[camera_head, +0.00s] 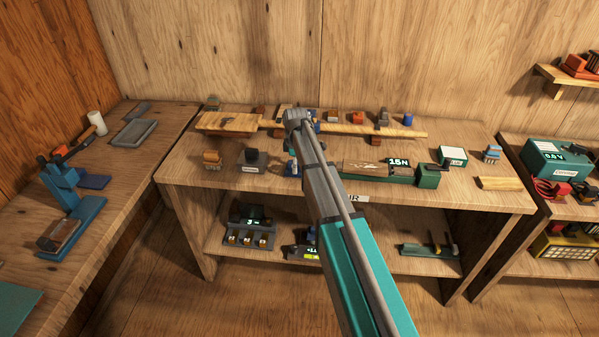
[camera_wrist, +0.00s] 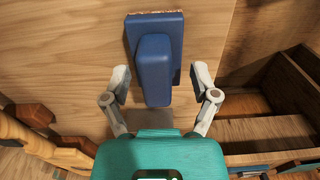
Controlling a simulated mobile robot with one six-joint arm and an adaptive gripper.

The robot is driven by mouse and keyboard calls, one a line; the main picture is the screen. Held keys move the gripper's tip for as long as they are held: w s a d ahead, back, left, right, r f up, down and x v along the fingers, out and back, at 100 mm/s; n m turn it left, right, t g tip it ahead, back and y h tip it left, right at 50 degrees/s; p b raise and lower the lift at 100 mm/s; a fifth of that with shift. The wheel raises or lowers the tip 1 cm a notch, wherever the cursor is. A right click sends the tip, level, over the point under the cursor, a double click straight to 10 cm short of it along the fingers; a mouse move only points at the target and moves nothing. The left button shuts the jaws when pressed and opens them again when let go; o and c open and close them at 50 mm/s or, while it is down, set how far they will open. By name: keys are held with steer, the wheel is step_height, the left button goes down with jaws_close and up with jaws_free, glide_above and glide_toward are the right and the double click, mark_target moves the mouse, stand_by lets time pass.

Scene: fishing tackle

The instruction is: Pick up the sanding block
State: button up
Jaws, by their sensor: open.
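The sanding block (camera_wrist: 154,55) shows in the wrist view as a blue body with a raised blue handle and a rough brown edge at the top. It lies against a plain wooden surface. My gripper (camera_wrist: 160,82) is open, with one finger on each side of the handle's lower part. Gaps show between the fingers and the handle, and nothing is gripped. In the head view my arm reaches over the middle bench and hides the gripper's fingers. I cannot tell for sure which blue item there is the sanding block.
The middle bench (camera_head: 240,184) holds a long green holder with a 15N display (camera_head: 398,162), a raised plank (camera_head: 228,122) and several small blocks. A blue press (camera_head: 75,203) stands on the left bench. In the wrist view, dark open shelving (camera_wrist: 262,130) lies at the right.

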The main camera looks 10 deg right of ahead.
stand_by(0.3)
jaws_close()
stand_by(0.3)
steer(key=shift+r, duration=0.25)
step_height(320, 180, up, 2)
steer(key=p, duration=0.2)
steer(key=shift+r+p, duration=0.1)
steer(key=shift+p, duration=0.2)
steer(key=s+r+p, duration=1)
steer(key=s, duration=0.4)
steer(key=shift+a+r, duration=0.2)
steer(key=shift+a, duration=0.2)
